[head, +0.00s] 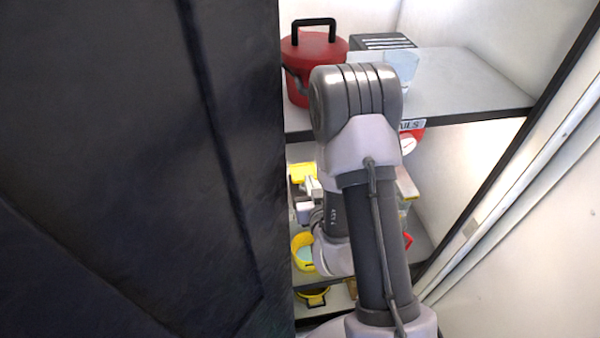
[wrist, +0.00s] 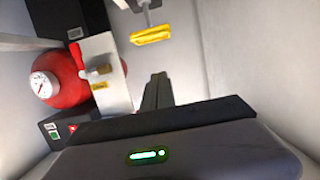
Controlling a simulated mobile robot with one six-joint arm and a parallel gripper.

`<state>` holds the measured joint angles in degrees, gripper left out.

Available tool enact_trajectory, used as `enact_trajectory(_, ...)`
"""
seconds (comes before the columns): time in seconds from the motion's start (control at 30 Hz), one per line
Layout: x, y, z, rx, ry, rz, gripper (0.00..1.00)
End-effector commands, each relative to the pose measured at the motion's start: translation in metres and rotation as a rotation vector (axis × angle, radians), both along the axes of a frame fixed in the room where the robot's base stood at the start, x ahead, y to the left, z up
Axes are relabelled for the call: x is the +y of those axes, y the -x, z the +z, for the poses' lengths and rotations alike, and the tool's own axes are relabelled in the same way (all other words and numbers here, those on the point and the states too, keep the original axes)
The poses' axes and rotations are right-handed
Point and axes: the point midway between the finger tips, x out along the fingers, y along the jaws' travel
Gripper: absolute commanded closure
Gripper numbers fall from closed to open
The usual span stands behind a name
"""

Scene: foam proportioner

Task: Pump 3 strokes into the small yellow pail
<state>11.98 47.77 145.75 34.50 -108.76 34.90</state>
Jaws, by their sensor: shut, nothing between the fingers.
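In the head view, a yellow-rimmed pail (head: 303,250) with a pale inside stands on the lower shelf, partly hidden by my arm. A second yellow-rimmed container (head: 313,297) with a dark inside shows below it. I cannot tell which is the small pail. A yellow grip (head: 303,172) shows left of my arm; a yellow bar on a grey stem (wrist: 152,35) hangs ahead in the wrist view. My gripper (wrist: 158,76) has its dark fingers together and empty, apart from the bar in the picture. In the head view my arm hides most of the pump area.
A red pot (head: 315,55) with a black handle stands on the upper shelf (head: 465,85). The wrist view shows a red tank (wrist: 62,76) with a dial, beside a pale plate with a brass fitting (wrist: 98,71). A large dark panel (head: 140,170) blocks the left.

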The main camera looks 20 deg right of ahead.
Motion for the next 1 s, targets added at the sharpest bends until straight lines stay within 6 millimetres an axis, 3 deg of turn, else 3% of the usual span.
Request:
enact_trajectory(0.27, -0.004, -0.022, -0.015, -0.007, 0.001, 0.0, 1.0)
enact_trajectory(0.37, -0.008, -0.041, -0.011, -0.001, 0.002, 0.001, 1.0)
enact_trajectory(0.63, -0.019, -0.097, -0.024, -0.001, 0.001, 0.002, 1.0)
enact_trajectory(0.8, -0.018, -0.093, -0.055, 0.002, 0.001, 0.001, 1.0)
enact_trajectory(1.0, -0.018, -0.093, -0.065, 0.0, 0.001, 0.002, 1.0)
